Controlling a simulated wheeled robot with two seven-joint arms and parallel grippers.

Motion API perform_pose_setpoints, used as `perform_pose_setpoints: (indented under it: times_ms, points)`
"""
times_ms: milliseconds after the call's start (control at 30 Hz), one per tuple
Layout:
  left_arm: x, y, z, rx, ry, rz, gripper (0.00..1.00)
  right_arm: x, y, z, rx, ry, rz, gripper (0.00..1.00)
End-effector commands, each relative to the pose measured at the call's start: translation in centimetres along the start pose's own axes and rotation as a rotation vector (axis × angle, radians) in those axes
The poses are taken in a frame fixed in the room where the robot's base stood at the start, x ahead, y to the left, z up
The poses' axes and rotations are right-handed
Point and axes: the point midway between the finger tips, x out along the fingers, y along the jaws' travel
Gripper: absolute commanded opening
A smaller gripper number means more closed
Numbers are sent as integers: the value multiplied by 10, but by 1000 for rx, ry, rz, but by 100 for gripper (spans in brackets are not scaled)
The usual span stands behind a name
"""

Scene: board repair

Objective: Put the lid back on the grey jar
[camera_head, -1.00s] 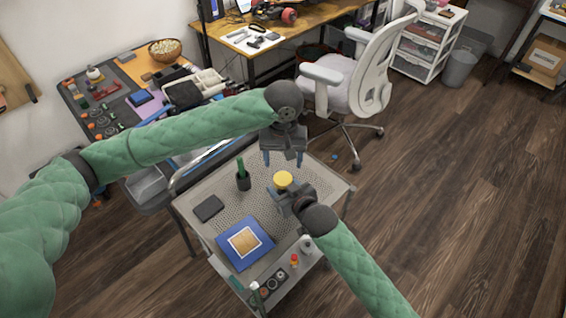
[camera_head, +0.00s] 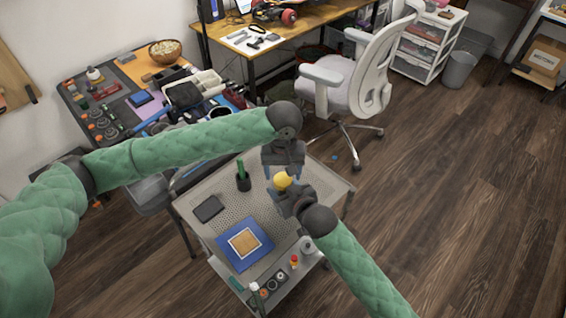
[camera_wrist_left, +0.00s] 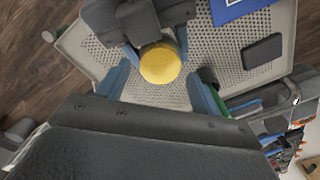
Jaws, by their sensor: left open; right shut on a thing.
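A round yellow lid-like piece (camera_head: 282,181) is above the right part of the grey perforated cart top. It also shows in the left wrist view (camera_wrist_left: 161,63) as a thick yellow disc seen from above. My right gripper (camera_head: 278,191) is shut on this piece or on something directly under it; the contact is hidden. My left gripper (camera_head: 283,172) is open, pointing down, with its blue fingers on either side of the yellow piece, apart from it in the left wrist view. I cannot make out the grey jar; it may be hidden under the yellow disc.
On the cart top (camera_head: 217,185) are a black cup with a green item (camera_head: 243,179), a dark flat box (camera_head: 209,209) and a blue mat (camera_head: 243,261) with a tan square. Small parts stand near the front edge. An office chair (camera_head: 345,85) is behind the cart.

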Motion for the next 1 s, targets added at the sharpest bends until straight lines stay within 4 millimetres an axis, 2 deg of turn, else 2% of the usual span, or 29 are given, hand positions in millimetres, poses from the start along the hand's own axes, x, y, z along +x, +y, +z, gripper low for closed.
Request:
perform_pose_setpoints:
  times_ms: [200,567,667,800,1000]
  points:
    - [18,0,0,0,-1,0,66,0,0,0,0,0,0,0]
    - [22,0,0,0,0,0,66,0,0,0,0,0,0,0]
    - [22,0,0,0,0,0,50,0,0,0,0,0,0,0]
    - [22,0,0,0,0,0,22,0,0,0,0,0,0,0]
    - [22,0,0,12,0,0,20,0,0,0,0,0,0,0]
